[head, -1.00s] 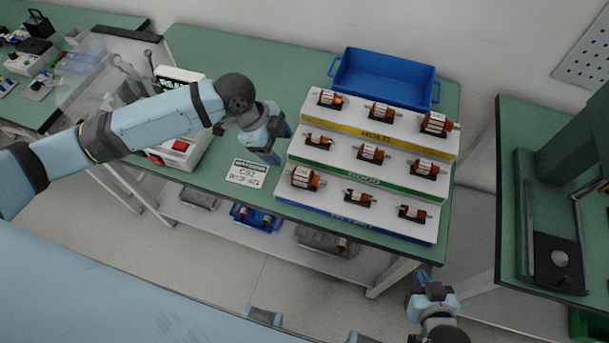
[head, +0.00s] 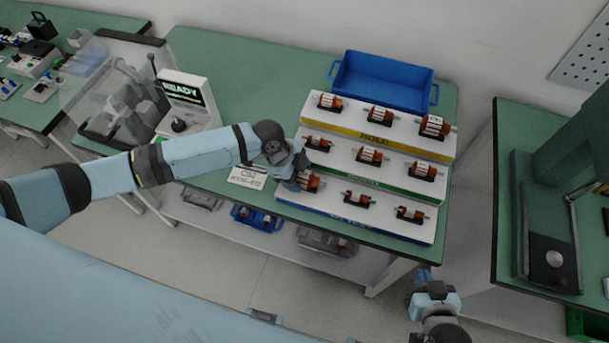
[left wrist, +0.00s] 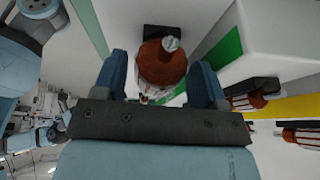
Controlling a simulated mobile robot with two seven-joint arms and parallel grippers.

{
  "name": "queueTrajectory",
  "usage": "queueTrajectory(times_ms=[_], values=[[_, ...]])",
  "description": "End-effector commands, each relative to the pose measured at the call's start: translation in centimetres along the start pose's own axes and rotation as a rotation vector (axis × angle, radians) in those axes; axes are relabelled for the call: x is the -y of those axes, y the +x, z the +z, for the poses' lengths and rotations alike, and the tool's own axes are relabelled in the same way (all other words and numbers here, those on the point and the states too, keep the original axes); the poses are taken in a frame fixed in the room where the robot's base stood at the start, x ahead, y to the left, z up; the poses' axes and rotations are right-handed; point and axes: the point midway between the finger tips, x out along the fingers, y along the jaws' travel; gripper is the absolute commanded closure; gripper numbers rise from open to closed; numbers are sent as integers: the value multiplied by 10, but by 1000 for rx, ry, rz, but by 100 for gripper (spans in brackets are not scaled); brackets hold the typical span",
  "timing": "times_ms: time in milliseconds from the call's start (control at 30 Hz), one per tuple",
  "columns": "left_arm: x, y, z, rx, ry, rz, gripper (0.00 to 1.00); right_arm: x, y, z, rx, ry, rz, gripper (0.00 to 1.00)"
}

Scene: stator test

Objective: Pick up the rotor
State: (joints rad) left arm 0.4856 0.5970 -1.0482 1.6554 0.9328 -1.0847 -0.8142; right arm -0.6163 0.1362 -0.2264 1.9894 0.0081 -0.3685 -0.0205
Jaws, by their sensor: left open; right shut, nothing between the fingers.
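Several rotors with copper-brown windings and a white band rest in dark cradles on a white stepped rack (head: 330,201). One rotor (head: 312,183) is at the left end of the lowest step, partly hidden by my left gripper (head: 300,180). In the left wrist view this rotor (left wrist: 162,65) lies between the two blue fingers of the open gripper (left wrist: 162,85), shaft end toward the camera. I cannot tell whether a finger touches it. My right gripper (head: 425,280) is shut and empty, low in front of the bench, away from the rack.
The rack's steps carry yellow, green and blue strips; HOLD shows on the yellow one. A blue bin (head: 382,82) stands behind it. A tester with a READY screen (head: 185,92) and a label card (head: 247,178) are to the left. Another bench (head: 510,200) stands at the right.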

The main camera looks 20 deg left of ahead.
Motion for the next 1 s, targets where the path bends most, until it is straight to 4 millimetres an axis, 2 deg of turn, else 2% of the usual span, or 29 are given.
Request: queueTrajectory(times_ms=[100, 333, 500, 567, 600, 867, 1000], values=[[0, 8, 0, 1, 1, 1, 34, 0, -1, -1, 0, 1, 0, 100], [0, 9, 0, 1, 1, 0, 37, 0, -1, 0, 2, 1, 1, 100], [0, 9, 0, 1, 1, 0, 76, 0, -1, 0, 3, 2, 1, 100], [0, 9, 0, 1, 1, 0, 90, 0, -1, 1, 3, 2, 1, 100], [0, 8, -1, -1, 1, -1, 93, 0, -1, 0, 3, 2, 1, 100], [0, 7, -1, -1, 1, -2, 93, 0, -1, 1, 4, 2, 1, 100], [2, 0, -4, -2, 1, -3, 93, 0, 0, 2, 4, 2, 0, 100]])
